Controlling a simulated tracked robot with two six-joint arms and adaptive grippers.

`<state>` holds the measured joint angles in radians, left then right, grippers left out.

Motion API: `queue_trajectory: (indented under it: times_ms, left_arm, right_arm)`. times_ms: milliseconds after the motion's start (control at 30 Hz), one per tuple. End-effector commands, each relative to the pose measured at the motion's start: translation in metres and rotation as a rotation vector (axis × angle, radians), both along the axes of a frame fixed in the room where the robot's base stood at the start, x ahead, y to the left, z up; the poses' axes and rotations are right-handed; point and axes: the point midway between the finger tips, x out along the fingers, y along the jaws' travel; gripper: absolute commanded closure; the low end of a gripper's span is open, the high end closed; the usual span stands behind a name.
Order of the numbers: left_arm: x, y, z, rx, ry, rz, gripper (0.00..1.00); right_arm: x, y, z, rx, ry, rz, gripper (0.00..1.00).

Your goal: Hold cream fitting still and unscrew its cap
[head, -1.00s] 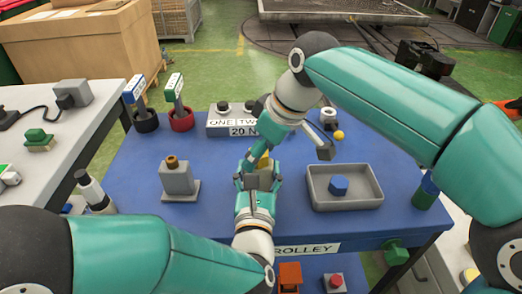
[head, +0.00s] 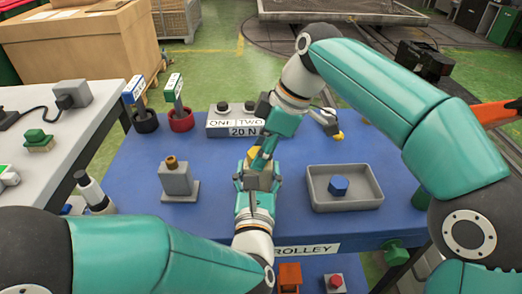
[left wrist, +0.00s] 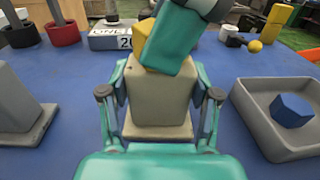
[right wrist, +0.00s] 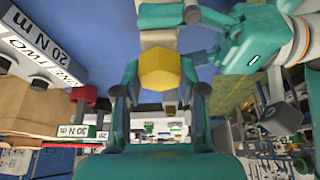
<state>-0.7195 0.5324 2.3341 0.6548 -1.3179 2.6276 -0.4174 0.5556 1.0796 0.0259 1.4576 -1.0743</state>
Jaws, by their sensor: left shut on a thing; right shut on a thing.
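The cream fitting (left wrist: 157,105) is a blocky upright body on a wider base on the blue table. My left gripper (head: 258,178) is shut on its body from the near side, one finger on each side. The yellow cap (right wrist: 161,70) is faceted and sits at the fitting's top. My right gripper (right wrist: 158,88) is shut on the cap, reaching in from above at a slant. In the left wrist view the right gripper (left wrist: 168,48) hides much of the cap. In the head view only a bit of the cap (head: 253,153) shows.
A grey tray (head: 318,203) with a blue hexagonal piece (head: 339,186) stands at right. A grey block with a brown top (head: 177,181) stands at left. Behind are a "20 N" box (head: 222,124) and red (head: 182,122) and black (head: 145,123) cups.

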Motion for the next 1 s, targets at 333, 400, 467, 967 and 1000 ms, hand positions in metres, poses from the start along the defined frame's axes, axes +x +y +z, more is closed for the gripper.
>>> queue_trajectory:
  times_ms: [333,400,467,967,1000]
  left_arm:
    - [0.0,0.0,-0.0002,0.0,0.0,0.0,1.0]
    - [0.0,0.0,-0.0002,0.0,0.0,0.0,1.0]
    - [0.0,0.0,-0.0002,0.0,0.0,0.0,1.0]
    - [0.0,0.0,-0.0001,0.0,0.0,0.0,1.0]
    - [0.0001,0.0,-0.0001,0.0,0.0,0.0,1.0]
  right_arm:
    - [0.001,0.0,-0.0014,-0.002,0.002,0.046,1.0]
    - [0.0017,0.0002,-0.0017,-0.001,0.003,0.12,1.0]
    - [0.003,0.0006,-0.0019,-0.001,0.002,0.208,1.0]
    - [0.0027,0.0005,-0.0009,-0.001,0.001,0.525,1.0]
    - [0.0027,0.0005,-0.0009,-0.001,0.002,0.524,1.0]
